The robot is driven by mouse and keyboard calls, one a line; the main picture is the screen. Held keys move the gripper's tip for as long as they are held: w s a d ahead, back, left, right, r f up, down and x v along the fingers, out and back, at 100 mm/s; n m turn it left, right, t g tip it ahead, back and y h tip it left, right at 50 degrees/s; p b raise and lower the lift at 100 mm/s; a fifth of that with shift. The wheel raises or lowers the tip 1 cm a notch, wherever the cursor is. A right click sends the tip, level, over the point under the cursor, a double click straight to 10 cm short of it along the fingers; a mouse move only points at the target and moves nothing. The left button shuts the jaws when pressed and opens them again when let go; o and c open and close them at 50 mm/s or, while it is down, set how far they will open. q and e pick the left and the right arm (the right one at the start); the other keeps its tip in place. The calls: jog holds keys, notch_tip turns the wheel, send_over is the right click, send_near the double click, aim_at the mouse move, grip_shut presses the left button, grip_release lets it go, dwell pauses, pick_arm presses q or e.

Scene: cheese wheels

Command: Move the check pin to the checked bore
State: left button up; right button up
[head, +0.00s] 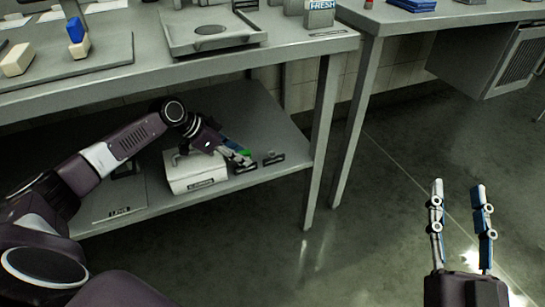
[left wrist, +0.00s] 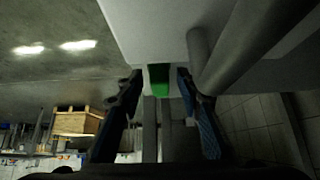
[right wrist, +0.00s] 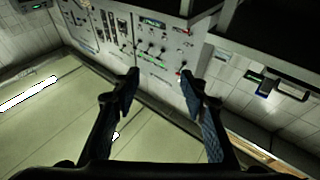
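The check pin appears to be the small green piece (head: 244,153) at my left gripper (head: 238,157), over the lower shelf. In the left wrist view the green piece (left wrist: 160,80) sits between my left fingertips (left wrist: 159,76), which are apart with a gap on each side. Two small dark holders, one below the gripper (head: 245,168) and one to its right (head: 273,158), are on the shelf; I cannot tell which has the checked bore. My right gripper (head: 461,190) is open and empty over the floor; its spread fingers also show in the right wrist view (right wrist: 160,78).
A pale box (head: 197,180) with a label stands beside my left gripper on the lower shelf (head: 265,125). The tabletop (head: 140,75) is close above my left arm. A table leg (head: 322,140) stands to the right. The floor (head: 400,150) around my right gripper is clear.

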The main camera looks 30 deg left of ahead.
pick_arm(q)
jog(key=shift+p, duration=0.3)
pick_arm(e)
jog(key=shift+w+d+f+g+h, duration=0.15)
jog(key=shift+f+g, duration=0.1)
jog(key=shift+f, duration=0.3)
jog(key=shift+w+a+f+g+h, duration=0.1)
jog(key=shift+f+g, duration=0.2)
jog(key=shift+f, duration=0.2)
jog(key=shift+w+d+f+g+h, duration=0.15)
jog(key=shift+f+g, duration=0.1)
jog(key=shift+f, duration=0.3)
pick_arm(q)
jog(key=shift+c, duration=0.2)
pick_arm(e)
jog(key=shift+a, duration=0.1)
pick_arm(q)
grip_shut()
